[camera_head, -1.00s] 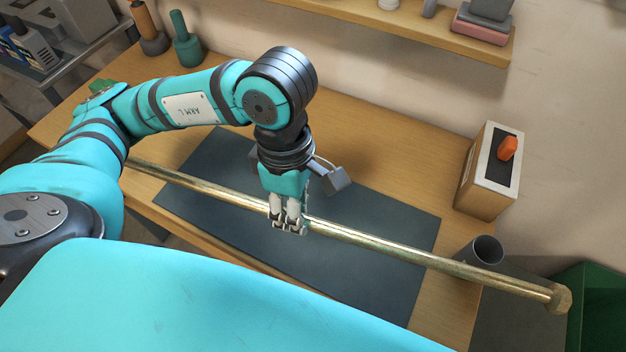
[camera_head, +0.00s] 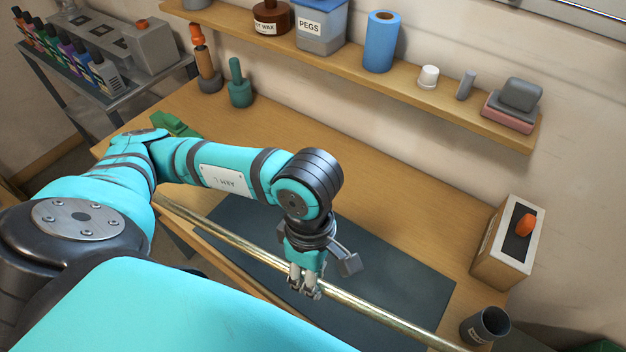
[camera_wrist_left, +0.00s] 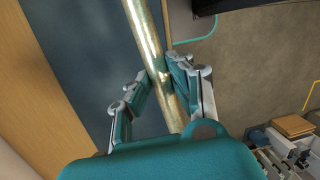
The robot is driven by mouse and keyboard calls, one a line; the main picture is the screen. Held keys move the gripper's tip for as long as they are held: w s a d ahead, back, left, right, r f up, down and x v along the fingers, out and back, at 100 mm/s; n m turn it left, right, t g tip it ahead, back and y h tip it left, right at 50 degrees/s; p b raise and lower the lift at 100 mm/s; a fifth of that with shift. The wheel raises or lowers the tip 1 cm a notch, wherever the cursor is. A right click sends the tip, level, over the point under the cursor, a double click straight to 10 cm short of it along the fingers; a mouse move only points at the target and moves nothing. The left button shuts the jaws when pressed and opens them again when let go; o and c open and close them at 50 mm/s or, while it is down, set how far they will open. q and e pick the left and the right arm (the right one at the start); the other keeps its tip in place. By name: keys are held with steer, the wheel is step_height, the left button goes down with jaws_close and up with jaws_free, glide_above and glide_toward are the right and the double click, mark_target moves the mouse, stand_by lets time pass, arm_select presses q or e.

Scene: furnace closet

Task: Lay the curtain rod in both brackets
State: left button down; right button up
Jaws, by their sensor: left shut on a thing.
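The curtain rod (camera_head: 371,311) is a long brass-coloured bar running slantwise above the bench, from behind my left arm down to the lower right, where its end is out of the picture. My left gripper (camera_head: 304,292) is shut on the rod near the middle of its visible length. In the left wrist view the rod (camera_wrist_left: 146,42) passes between the two fingers of the left gripper (camera_wrist_left: 160,84). No brackets show in these views. My right gripper is not in view.
The wooden bench (camera_head: 390,220) carries a dark mat (camera_head: 410,282). A box with an orange switch (camera_head: 507,243) and a dark cup (camera_head: 485,326) stand at the right. A wall shelf (camera_head: 350,62) holds a PEGS tub (camera_head: 320,27) and other items. Green tools stand at the back left.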

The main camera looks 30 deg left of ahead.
arm_select(q)
steer(key=shift+r, duration=0.1)
steer(key=shift+r+p, duration=1.25)
steer(key=shift+r, duration=0.7)
